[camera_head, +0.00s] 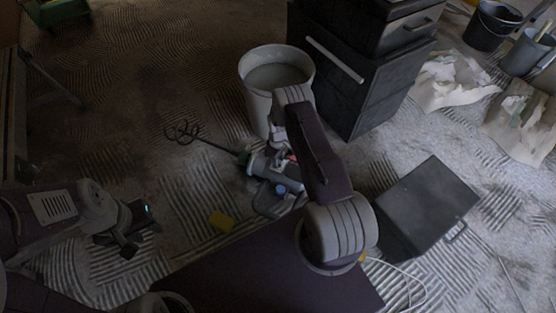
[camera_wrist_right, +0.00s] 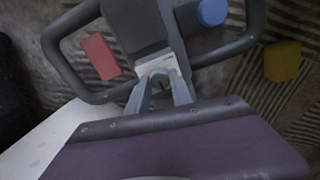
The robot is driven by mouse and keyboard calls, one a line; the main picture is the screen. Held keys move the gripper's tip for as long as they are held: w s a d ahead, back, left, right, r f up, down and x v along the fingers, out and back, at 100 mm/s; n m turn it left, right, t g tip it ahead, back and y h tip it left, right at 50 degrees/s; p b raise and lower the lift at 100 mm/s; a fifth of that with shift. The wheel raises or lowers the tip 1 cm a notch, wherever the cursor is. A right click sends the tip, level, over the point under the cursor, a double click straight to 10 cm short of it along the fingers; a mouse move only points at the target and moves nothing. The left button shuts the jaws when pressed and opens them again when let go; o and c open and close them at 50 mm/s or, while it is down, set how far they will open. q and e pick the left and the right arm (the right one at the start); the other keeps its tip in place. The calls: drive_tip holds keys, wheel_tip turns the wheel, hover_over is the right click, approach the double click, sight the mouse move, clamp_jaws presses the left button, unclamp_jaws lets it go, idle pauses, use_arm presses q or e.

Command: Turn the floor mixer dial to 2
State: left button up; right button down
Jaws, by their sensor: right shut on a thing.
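The floor mixer (camera_head: 259,163) lies on the floor, its spiral whisk (camera_head: 183,131) pointing left. In the right wrist view its dark handle frame (camera_wrist_right: 70,75) spans the top, with a blue round part (camera_wrist_right: 212,12) and a red part (camera_wrist_right: 101,56). My right gripper (camera_wrist_right: 160,92) is at the mixer's body, shut on a small round dial (camera_wrist_right: 160,77) beside a pale label plate. The dial's numbers cannot be read. In the head view my right arm partly covers the mixer. My left gripper (camera_head: 140,229) is open and empty, above the floor at left.
A bucket of grey mix (camera_head: 253,93) stands just behind the mixer. A black drawer cabinet (camera_head: 360,75) is behind it to the right, and a dark flat case (camera_head: 427,207) lies at right.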

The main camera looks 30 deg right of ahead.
drive_tip(key=c, duration=1.1)
unclamp_jaws()
drive_tip(key=shift+c, duration=0.2)
wheel_tip(320, 180, up, 9)
drive_tip(key=p, duration=0.5)
drive_tip(key=shift+p, duration=0.35)
